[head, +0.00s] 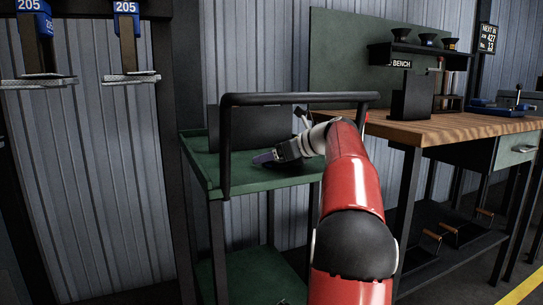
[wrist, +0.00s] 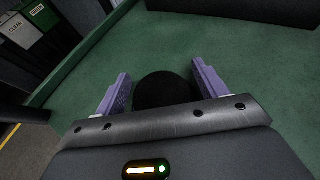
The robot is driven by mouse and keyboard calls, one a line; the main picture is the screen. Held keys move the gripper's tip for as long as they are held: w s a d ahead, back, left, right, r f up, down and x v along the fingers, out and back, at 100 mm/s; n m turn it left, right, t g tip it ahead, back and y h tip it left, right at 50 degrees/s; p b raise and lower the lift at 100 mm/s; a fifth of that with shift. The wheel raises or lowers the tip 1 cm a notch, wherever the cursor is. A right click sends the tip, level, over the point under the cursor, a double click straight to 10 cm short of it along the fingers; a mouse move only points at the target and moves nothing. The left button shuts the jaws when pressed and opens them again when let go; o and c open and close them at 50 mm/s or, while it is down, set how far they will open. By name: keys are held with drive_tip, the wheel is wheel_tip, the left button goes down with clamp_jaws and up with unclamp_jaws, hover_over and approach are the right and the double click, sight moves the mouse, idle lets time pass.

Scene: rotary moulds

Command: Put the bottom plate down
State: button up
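A flat dark rectangular slab (head: 250,128) shows at the back of the green cart's top shelf (head: 198,168); I cannot tell for sure that it is the bottom plate. A dark edge (wrist: 235,7) also shows at the top of the wrist view. My gripper (head: 266,158) is low over the shelf, in front of the slab and apart from it. In the wrist view its two purple fingers (wrist: 160,78) are spread. A black rounded shape (wrist: 163,90) lies between them; I cannot tell whether it is part of my gripper. No plate shows in the fingers.
A black tube handle (head: 300,98) rises along the cart. A wooden workbench (head: 450,128) stands to the right, with a black stand (head: 412,97) on it. Labelled hangers (head: 130,50) are at upper left. The green shelf around my fingers is bare.

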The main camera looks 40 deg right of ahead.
drive_tip(key=shift+r, duration=0.1)
drive_tip(key=shift+s+d+r, duration=0.15)
drive_tip(key=shift+s, duration=0.15)
drive_tip(key=p+v, duration=0.2)
drive_tip(key=v, duration=0.9)
drive_tip(key=shift+s+p, duration=0.15)
drive_tip(key=shift+p, duration=0.15)
